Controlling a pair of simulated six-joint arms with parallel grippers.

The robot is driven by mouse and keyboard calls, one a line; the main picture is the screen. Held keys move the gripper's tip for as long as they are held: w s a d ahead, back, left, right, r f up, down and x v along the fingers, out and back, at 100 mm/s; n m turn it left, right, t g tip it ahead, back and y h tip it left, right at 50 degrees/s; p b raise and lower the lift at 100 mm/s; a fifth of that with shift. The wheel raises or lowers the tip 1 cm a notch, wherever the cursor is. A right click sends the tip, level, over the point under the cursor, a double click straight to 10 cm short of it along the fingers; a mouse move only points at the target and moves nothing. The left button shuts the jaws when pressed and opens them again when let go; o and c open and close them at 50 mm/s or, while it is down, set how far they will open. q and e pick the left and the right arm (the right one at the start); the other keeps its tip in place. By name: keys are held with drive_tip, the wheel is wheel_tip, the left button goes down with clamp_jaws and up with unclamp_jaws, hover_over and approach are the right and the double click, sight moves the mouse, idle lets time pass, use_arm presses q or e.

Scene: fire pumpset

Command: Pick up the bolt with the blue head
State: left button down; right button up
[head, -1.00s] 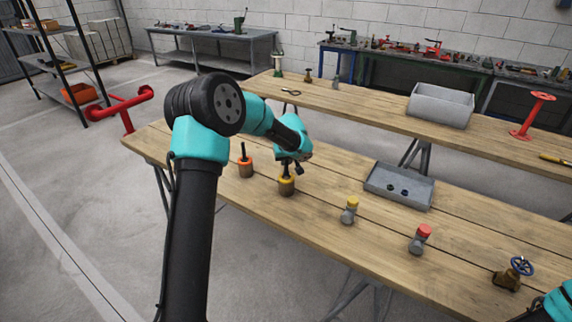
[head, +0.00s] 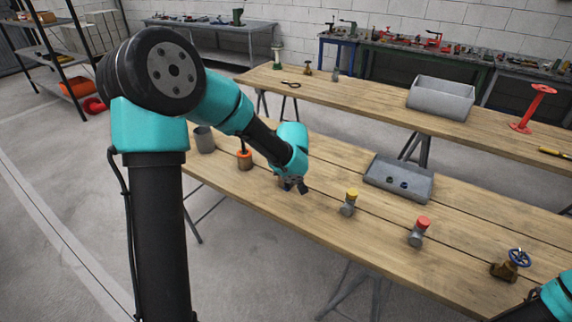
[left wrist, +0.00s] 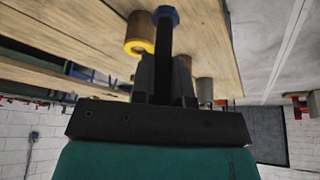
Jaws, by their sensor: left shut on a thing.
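My left gripper (left wrist: 168,80) is shut on a dark bolt (left wrist: 165,50). The shank runs between the fingers, and the blue head (left wrist: 165,15) sticks out beyond the fingertips. A yellow-rimmed cup (left wrist: 140,46) is beside the bolt head in the left wrist view. In the head view the left gripper (head: 298,186) is low over the near table, and it and the arm hide most of that cup. A small blue patch shows beside the fingers there. My right gripper is out of view; only part of that arm shows at the lower right.
An orange-rimmed cup (head: 245,160) with a dark bolt and a grey cup (head: 204,140) stand to the left. A yellow-topped fitting (head: 349,203), a red-topped fitting (head: 419,232), a valve (head: 510,265) and a grey tray (head: 399,194) with small dark parts are to the right.

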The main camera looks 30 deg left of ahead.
use_arm(q)
drive_tip(key=shift+s+d, duration=0.3)
drive_tip(key=shift+s, duration=0.15)
